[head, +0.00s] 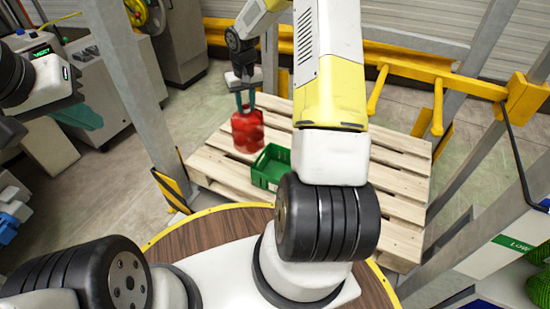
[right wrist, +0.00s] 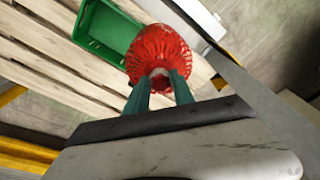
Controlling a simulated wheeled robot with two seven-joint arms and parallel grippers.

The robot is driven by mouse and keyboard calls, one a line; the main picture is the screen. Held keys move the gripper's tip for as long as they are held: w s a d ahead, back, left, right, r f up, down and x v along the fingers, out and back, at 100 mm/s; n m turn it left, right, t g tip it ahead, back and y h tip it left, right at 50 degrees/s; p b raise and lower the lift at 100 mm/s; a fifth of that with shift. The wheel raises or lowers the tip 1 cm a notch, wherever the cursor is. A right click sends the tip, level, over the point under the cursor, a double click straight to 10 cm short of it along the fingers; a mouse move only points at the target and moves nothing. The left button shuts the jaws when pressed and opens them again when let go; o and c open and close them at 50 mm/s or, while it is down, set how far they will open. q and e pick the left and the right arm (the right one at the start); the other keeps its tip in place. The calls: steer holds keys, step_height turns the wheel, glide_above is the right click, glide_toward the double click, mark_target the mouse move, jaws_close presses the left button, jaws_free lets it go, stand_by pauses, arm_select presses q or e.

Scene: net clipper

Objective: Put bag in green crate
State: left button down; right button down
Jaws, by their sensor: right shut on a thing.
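The red net bag (head: 247,131) hangs from my right gripper (head: 245,104), which is shut on its top. In the head view the bag is just up and left of the green crate (head: 258,178). In the right wrist view the bag (right wrist: 158,48) sits between the teal fingertips (right wrist: 158,80) and covers part of the crate's edge (right wrist: 82,22). The visible inside of the crate looks empty. I cannot tell how high the bag is above the pallet. My left gripper (head: 80,118) is at the far left, away from the bag; its finger opening is unclear.
The crate stands on a wooden pallet (head: 400,165) with bare slats around it. A grey post (head: 130,85) and a yellow-black guard (head: 172,190) stand left of the pallet. A yellow rail (head: 400,72) runs behind. A round wooden table (head: 200,250) is in front.

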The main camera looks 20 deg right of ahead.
steer(key=w+d+f, duration=0.3)
steer(key=d+f, duration=0.6)
steer(key=d, duration=0.3)
step_height(320, 180, down, 18)
steer(key=shift+w+n, duration=0.15)
steer(key=shift+n, duration=0.15)
steer(key=shift+f, duration=0.15)
steer(key=c, duration=1.1)
jaws_free()
